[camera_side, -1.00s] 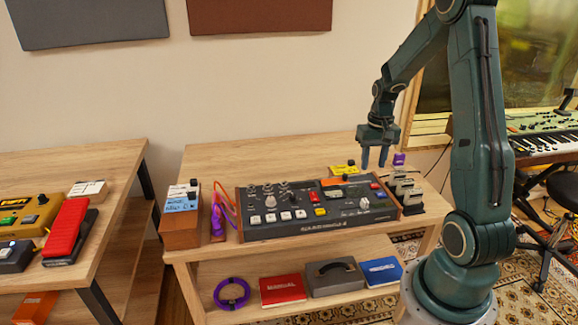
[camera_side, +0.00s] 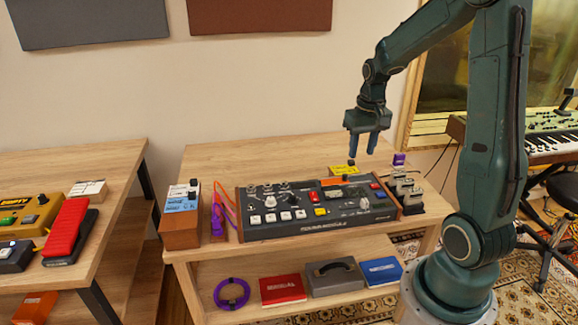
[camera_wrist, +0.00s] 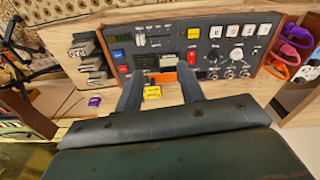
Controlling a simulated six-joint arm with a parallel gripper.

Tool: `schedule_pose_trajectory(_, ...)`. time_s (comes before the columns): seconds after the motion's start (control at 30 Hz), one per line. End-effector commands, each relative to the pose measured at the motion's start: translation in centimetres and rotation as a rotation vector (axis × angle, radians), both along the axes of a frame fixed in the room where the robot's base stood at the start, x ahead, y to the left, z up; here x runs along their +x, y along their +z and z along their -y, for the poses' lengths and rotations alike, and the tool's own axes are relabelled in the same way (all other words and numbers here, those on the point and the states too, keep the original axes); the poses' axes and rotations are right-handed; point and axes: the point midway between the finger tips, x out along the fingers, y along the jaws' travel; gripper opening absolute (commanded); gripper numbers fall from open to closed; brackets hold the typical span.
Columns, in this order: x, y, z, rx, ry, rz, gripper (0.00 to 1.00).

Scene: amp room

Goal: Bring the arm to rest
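My gripper (camera_side: 362,150) hangs over the rear right part of the wooden table (camera_side: 215,155), fingers pointing down. It is above the table top, behind the dark mixer panel (camera_side: 290,231) and apart from it. In the wrist view my gripper (camera_wrist: 158,92) shows two separated fingers with nothing held between them. A small yellow box (camera_side: 343,170) stands on the table just below and left of the fingers; in the wrist view the yellow box (camera_wrist: 153,92) appears between them, farther off.
A small purple block (camera_side: 399,158) and grey connectors (camera_side: 406,190) lie at the table's right. A blue-topped pedal (camera_side: 181,207) and coloured cables (camera_side: 219,212) are at its left. The lower shelf holds boxes, a grey case (camera_side: 335,277) and a purple ring (camera_side: 231,293). The rear left table top is clear.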

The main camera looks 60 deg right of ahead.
Motion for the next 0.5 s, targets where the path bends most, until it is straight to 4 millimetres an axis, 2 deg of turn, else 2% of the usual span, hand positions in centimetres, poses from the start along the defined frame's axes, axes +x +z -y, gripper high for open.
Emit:
schedule_pose_trajectory(0.03, 0.2, 1.2, -1.3, -0.013, 0.030, 0.018, 0.39)
schedule_pose_trajectory(0.2, 0.2, 4.0, -5.2, -0.043, 0.115, 0.061, 0.39)
schedule_pose_trajectory(0.5, -1.4, 8.0, -11.7, -0.084, 0.266, 0.147, 0.39)
